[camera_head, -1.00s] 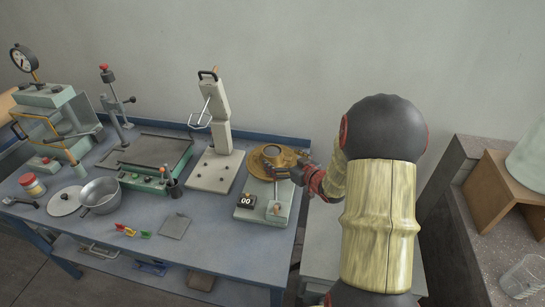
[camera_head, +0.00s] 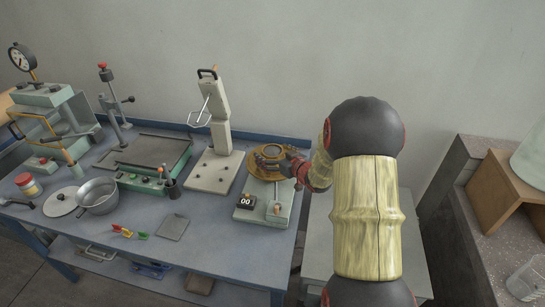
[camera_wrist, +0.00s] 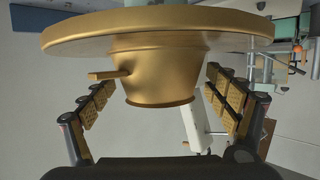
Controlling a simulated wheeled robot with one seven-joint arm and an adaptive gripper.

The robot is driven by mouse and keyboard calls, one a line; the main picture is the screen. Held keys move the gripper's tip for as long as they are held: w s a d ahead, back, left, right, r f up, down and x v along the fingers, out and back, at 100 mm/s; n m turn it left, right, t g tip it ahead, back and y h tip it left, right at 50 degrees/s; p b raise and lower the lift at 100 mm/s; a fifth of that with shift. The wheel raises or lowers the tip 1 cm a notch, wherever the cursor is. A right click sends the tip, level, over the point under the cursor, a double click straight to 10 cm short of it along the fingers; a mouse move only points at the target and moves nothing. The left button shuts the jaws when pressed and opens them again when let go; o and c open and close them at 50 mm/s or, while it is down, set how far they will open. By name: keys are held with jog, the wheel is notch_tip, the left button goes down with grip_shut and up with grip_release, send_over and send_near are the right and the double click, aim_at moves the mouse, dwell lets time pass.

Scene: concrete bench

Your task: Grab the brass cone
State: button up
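The brass cone (camera_head: 261,166) sits on the pale green scale-like device (camera_head: 248,214) at the right end of the blue bench, with a wide round plate and a narrower raised middle. In the wrist view the brass cone (camera_wrist: 160,75) fills the centre, its plate along the top and its tapered part between my fingers. My gripper (camera_head: 288,162) is at the cone's right side. In the wrist view my gripper (camera_wrist: 162,82) is open, one finger on each side of the tapered part, with gaps visible. The far finger is partly hidden in the head view.
A white lever press (camera_head: 218,140) stands just left of the device. A pot (camera_head: 99,196), a grey square plate (camera_head: 173,227) and a green-framed tray machine (camera_head: 155,160) lie further left. A stone-topped counter with a wooden stand (camera_head: 500,190) is at the right.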

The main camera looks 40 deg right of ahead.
jog(key=c, duration=1.1)
jog(key=shift+c, duration=0.5)
jog(key=shift+r, duration=0.1)
